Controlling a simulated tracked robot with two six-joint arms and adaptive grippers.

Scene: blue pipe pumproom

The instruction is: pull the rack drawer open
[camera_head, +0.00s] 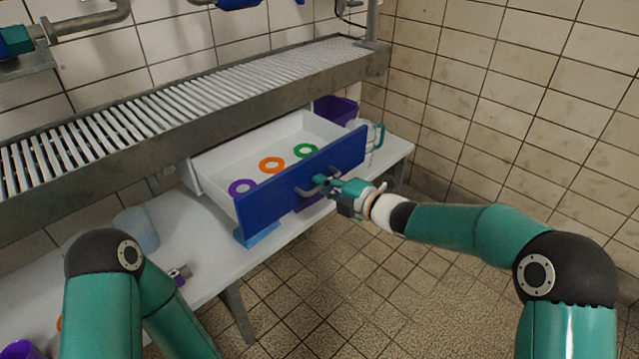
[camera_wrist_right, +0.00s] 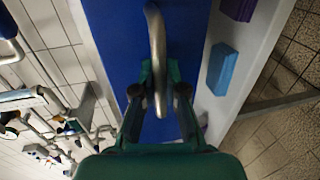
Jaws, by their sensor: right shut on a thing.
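The rack drawer (camera_head: 264,168) is white inside with a blue front, and it stands pulled out from under the grated shelf. A purple ring (camera_head: 241,187), an orange ring (camera_head: 272,164) and a green ring (camera_head: 306,151) lie in it. My right gripper (camera_head: 328,184) is shut on the drawer's curved metal handle (camera_head: 309,190). In the right wrist view the handle (camera_wrist_right: 155,35) runs between my two fingertips (camera_wrist_right: 160,92) against the blue front. My left arm comes in at the lower left of the head view, but its gripper cannot be made out clearly.
A white bench (camera_head: 195,240) runs below the drawer. A purple bin (camera_head: 335,109) and a pale mug with a teal handle (camera_head: 377,137) stand at its right end. A blue block (camera_head: 258,234) lies under the drawer front. The tiled floor (camera_head: 400,290) in front is clear.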

